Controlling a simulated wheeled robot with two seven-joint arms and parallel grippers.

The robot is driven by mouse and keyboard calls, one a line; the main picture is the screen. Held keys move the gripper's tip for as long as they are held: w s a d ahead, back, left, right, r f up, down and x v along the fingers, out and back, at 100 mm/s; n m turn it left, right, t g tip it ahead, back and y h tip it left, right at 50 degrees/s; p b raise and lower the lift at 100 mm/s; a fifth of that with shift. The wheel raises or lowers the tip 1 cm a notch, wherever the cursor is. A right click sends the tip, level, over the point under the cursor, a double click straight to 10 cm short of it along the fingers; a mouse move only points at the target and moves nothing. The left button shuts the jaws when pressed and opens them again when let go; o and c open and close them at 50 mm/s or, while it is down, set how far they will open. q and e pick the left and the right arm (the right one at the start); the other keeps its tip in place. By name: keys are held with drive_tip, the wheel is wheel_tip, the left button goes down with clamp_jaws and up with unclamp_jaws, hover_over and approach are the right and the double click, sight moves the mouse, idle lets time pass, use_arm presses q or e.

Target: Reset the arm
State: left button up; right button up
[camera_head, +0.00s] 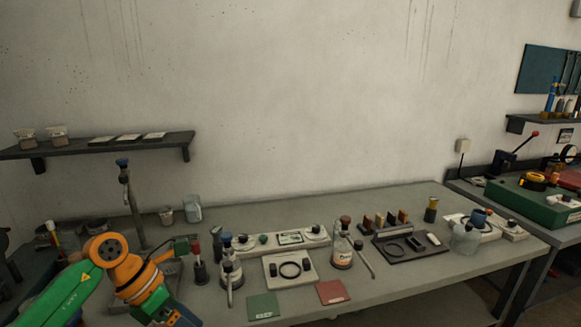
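My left arm comes in from the lower left, with a green link and an orange joint. It bends down at the joint and runs out of the bottom edge over the front left of the bench. Its gripper fingers do not show in the picture. My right arm and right gripper are not in view. No object can be seen held.
Green (263,306) and red (333,292) cards lie in front. A shelf (100,145) hangs above left.

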use_arm(q)
drive_tip(key=w+d+f+n+t+h+b, duration=0.45)
drive_tip(key=d+f+n+t+h, duration=0.35)
drive_tip(key=d+f+n, duration=0.5)
drive_tip(key=s+a+f+n+t+y+b, duration=0.1)
drive_tip(key=a+f+n+t+y, duration=0.1)
drive_tip(key=a+f+n+y, duration=0.5)
drive_tip(key=s+a+f+n+t+y, duration=0.2)
drive_tip(key=a+f+n, duration=0.2)
drive_tip(key=f+n, duration=0.65)
drive_tip(key=s+a+f+n+g+y+b, duration=0.15)
drive_tip(key=s+f+n, duration=0.25)
drive_tip(key=s+f, duration=0.4)
drive_tip(key=s+a+f+n+g+y, duration=0.3)
drive_tip(key=s+f, duration=0.4)
drive_tip(key=f, duration=0.1)
drive_tip(key=s+f+n+g, duration=0.2)
drive_tip(key=s+f+g, duration=0.1)
drive_tip(key=s, duration=0.8)
drive_tip(key=s+f+n+g+b, duration=0.1)
drive_tip(key=s+f+n+g, duration=0.2)
drive_tip(key=s, duration=0.8)
drive_tip(key=shift+s+d+f+g+y, duration=0.25)
drive_tip(key=shift+f+g+y, duration=0.25)
drive_tip(key=shift+f, duration=0.2)
drive_tip(key=shift+n, duration=0.25)
